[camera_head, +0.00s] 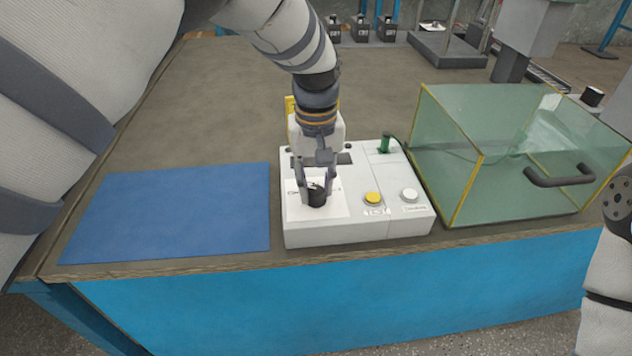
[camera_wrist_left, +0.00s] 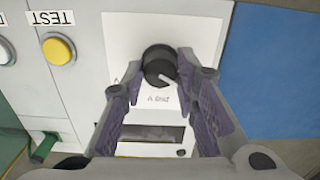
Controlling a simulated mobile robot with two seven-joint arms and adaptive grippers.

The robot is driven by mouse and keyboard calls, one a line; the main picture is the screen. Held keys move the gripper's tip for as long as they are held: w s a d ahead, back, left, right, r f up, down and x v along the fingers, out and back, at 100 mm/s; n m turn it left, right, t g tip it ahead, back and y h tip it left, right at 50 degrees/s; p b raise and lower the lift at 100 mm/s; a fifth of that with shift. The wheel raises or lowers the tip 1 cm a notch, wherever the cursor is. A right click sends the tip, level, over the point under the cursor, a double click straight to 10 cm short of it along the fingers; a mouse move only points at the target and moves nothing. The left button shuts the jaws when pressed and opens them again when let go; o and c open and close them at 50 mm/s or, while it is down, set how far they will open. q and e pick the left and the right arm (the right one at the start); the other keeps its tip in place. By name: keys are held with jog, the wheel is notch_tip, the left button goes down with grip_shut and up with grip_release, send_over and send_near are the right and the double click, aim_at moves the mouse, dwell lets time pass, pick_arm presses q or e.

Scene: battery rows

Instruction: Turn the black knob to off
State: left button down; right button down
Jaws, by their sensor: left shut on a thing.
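The black knob (camera_head: 316,198) stands on a white plate at the left part of the white control box (camera_head: 355,231). My left gripper (camera_head: 316,188) reaches down over the box, with its fingers on both sides of the knob and shut on it. In the left wrist view the knob (camera_wrist_left: 158,60) sits between the fingertips of the gripper (camera_wrist_left: 165,68), and its light pointer mark faces the lower right. The print around the knob is partly hidden and too small to read fully. My right gripper is out of view; only part of my right arm shows at the right edge.
A yellow button (camera_head: 373,198), a white button (camera_head: 409,195) and a green switch (camera_head: 385,143) are on the box, right of the knob. A blue mat (camera_head: 170,213) lies to its left. A clear case with a dark handle (camera_head: 559,178) stands close on the right.

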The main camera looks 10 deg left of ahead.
aim_at(316, 189)
pick_arm(q)
jog(key=shift+s, duration=0.1)
dwell(0.3)
jog(key=shift+f, duration=0.1)
jog(key=c, duration=1.2)
grip_release()
jog(key=shift+c, duration=0.2)
notch_tip(316, 189, up, 12)
